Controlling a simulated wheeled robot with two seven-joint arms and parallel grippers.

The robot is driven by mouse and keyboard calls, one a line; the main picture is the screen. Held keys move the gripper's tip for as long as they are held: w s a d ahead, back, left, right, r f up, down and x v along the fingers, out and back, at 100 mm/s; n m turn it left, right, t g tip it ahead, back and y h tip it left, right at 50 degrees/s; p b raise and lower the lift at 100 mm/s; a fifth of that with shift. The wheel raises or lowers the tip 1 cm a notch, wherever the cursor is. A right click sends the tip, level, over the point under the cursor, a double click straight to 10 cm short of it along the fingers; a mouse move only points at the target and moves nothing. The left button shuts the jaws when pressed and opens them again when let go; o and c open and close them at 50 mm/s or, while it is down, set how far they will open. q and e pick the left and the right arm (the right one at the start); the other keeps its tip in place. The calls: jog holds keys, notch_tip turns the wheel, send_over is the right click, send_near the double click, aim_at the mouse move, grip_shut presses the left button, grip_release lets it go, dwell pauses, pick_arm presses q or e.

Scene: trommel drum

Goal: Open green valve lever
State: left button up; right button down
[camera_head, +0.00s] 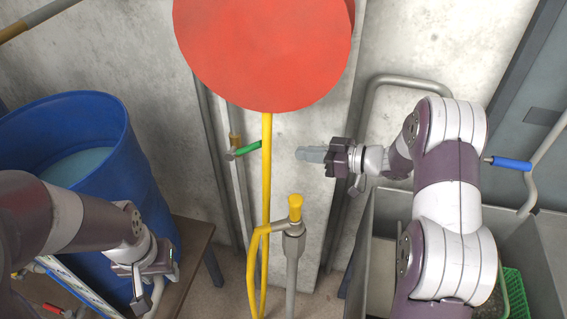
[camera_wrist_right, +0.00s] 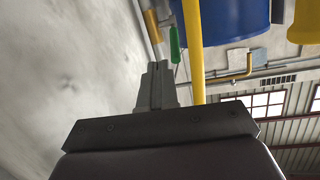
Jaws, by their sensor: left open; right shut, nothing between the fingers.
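The green valve lever (camera_head: 247,148) sits on a brass valve (camera_head: 234,141) on a grey pipe by the wall, just behind a yellow post. In the right wrist view the green lever (camera_wrist_right: 175,44) shows just beyond my fingertips, with the brass valve (camera_wrist_right: 152,26) beside it. My right gripper (camera_head: 300,154) is shut and empty, to the right of the lever and apart from it, pointing left. It also shows in the right wrist view (camera_wrist_right: 156,66). My left gripper (camera_head: 148,287) is open and empty, low at the left by the blue barrel.
The yellow post (camera_head: 266,190) stands between my right gripper and the lever in the head view. A large red disc (camera_head: 265,50) hangs above. A blue barrel (camera_head: 130,150) stands left, a grey bin (camera_head: 540,235) right. A yellow-capped pipe (camera_head: 295,207) rises below my right gripper.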

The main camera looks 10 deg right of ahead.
notch_tip(320, 180, down, 4)
jog(key=d+n+b, duration=0.2)
jog(key=b, duration=0.2)
pick_arm(q)
notch_tip(320, 180, down, 11)
jog(key=b, duration=0.3)
jog(key=shift+f+b, duration=0.2)
jog(key=shift+b, duration=0.15)
pick_arm(e)
jog(key=n+t+y, duration=0.1)
jog(key=n+y, duration=0.1)
jog(key=n, duration=3.2)
send_near(250, 148)
jog(key=shift+w+d+f+x, duration=0.1)
jog(key=shift+w+x, duration=0.1)
jog(key=shift+x, duration=0.8)
jog(key=shift+w+d+f+x, duration=0.1)
jog(key=shift+w+x, duration=0.05)
jog(key=shift+x, duration=0.8)
